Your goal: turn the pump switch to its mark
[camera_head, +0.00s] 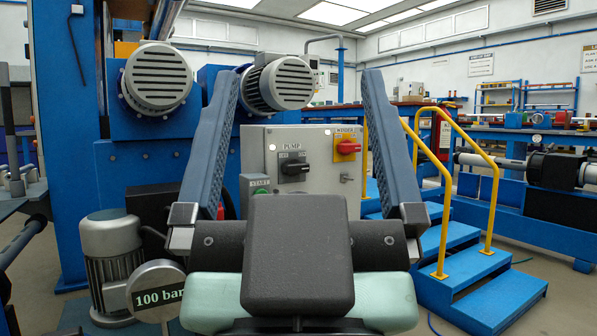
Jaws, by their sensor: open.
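The pump switch (294,169) is a black rotary knob on a dark plate under the label PUMP. It sits on the front of a grey control box (322,183), and its handle looks about level. Its mark is too small to make out. My gripper (300,74) is open and empty, with its two long blue fingers wide apart. In the picture the fingers frame the control box, and the switch shows between them, apart from both. The black body of my gripper hides the lower part of the box.
A red knob on a yellow plate, the WINDER switch (348,148), is right of the pump switch. A green START label (260,188) is lower left. Blue machinery with motors (157,78) stands left. Blue steps (462,268) with yellow rails (490,190) stand right.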

